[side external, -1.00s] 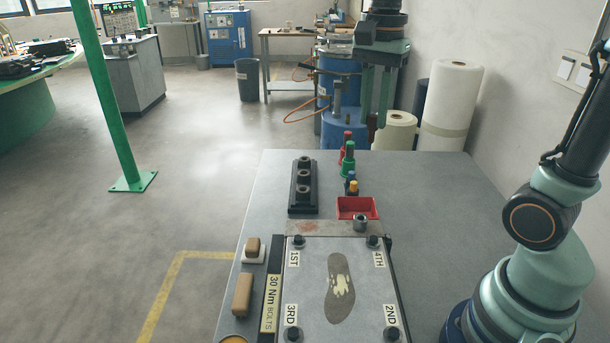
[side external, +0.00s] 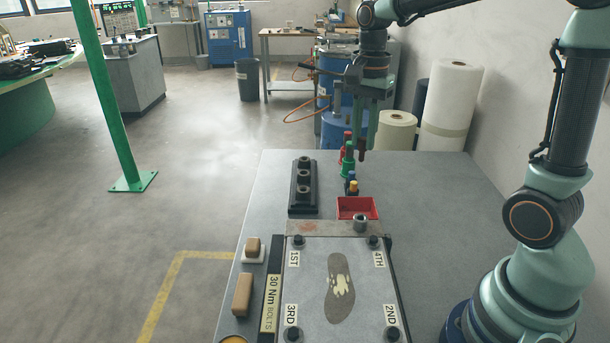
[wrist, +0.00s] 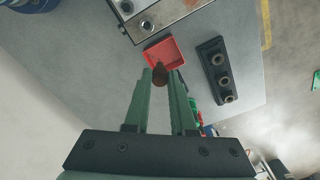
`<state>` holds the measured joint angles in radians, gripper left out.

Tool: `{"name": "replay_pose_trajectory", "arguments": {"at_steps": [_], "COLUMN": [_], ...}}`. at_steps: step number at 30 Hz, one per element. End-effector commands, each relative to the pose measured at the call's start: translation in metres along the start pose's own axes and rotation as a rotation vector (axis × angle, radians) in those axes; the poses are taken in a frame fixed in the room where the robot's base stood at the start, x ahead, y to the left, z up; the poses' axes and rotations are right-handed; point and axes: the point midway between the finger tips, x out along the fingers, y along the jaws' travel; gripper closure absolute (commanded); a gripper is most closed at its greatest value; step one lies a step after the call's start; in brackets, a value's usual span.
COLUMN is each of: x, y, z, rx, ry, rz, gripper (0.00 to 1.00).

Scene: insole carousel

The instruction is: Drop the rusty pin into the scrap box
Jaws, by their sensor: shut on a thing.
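The rusty pin (wrist: 160,77) is dark brown and is held between the tips of my gripper (wrist: 161,80) in the wrist view. In the side view my gripper (side external: 363,145) points down above the far part of the table, with the pin's brown end (side external: 362,154) showing at its tips. The scrap box is a small open red tray (side external: 372,211) on the table; it also shows in the wrist view (wrist: 154,46), just beyond the pin. The pin is in the air, apart from the box. The upper part of the pin is hidden by the fingers.
Several coloured bottle-like tools (side external: 347,166) stand just behind the box. A black holder with several sockets (side external: 303,187) is left of it. The fixture plate with the insole (side external: 310,270) is in front. The table's right side is clear.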

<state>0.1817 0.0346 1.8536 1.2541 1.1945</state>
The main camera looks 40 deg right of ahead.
Motion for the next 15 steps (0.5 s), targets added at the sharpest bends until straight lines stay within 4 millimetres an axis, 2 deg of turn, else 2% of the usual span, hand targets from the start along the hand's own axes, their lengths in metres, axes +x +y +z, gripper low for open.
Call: {"name": "replay_pose_trajectory", "arguments": {"at_steps": [1,6,10,15], "x": [0.02,0.073,0.1,0.117], "y": [-0.003,-0.011,-0.011,-0.011], "z": [-0.011,-0.038,-0.051,-0.059], "rx": [0.004,0.003,0.001,0.0], "ry": [-0.004,-0.004,-0.002,-0.001], "rz": [0.01,0.007,0.004,0.001], "gripper": [1.0,1.0,1.0,1.0]}}
